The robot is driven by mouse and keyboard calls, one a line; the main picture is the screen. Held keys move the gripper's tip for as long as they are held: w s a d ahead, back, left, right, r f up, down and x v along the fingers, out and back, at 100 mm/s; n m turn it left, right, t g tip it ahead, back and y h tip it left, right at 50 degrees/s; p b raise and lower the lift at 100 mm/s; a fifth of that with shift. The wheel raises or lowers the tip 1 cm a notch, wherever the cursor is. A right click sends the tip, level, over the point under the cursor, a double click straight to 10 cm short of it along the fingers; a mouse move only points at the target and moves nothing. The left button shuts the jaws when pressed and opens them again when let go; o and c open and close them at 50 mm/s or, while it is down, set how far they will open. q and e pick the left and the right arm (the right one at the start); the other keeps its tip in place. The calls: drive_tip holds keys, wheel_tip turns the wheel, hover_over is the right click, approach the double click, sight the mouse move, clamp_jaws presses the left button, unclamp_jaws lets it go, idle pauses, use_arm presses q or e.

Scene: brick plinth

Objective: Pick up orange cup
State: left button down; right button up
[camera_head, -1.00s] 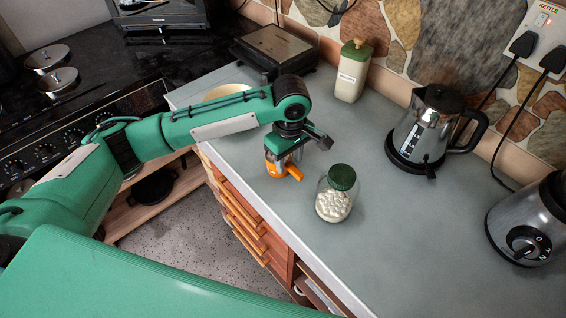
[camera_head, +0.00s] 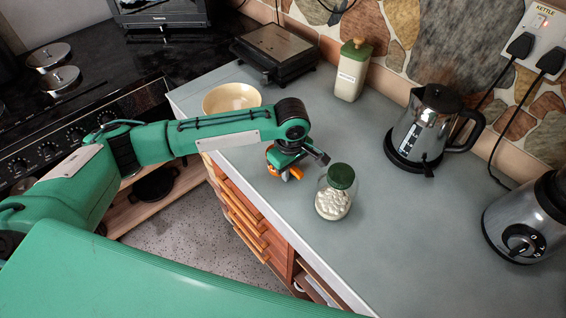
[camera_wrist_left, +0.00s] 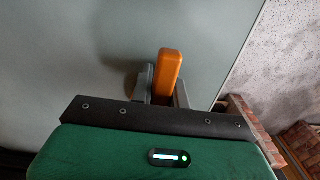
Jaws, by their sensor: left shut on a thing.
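The orange cup (camera_head: 294,173) is at the counter's front edge, mostly hidden behind my left gripper. My left gripper (camera_head: 284,168) points down over it and is shut on it. In the left wrist view, an upright orange part of the cup (camera_wrist_left: 168,75) sits between the two grey fingers of my left gripper (camera_wrist_left: 163,88). The rest of the cup is hidden there, and I cannot tell whether it touches the counter. My right gripper is not in view.
A glass jar with a green lid (camera_head: 336,192) stands close to the right of my gripper. A cream bowl (camera_head: 232,98) is behind my forearm. A kettle (camera_head: 425,130) and a blender (camera_head: 530,222) stand farther right. The counter (camera_head: 400,225) between is clear.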

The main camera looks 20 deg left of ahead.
use_arm(q)
drive_tip(key=shift+r, duration=0.25)
drive_tip(key=shift+r, duration=0.35)
wheel_tip(320, 180, up, 19)
drive_tip(key=b, duration=0.1)
drive_tip(key=shift+f+b, duration=0.15)
drive_tip(key=shift+b, duration=0.2)
idle(0.9)
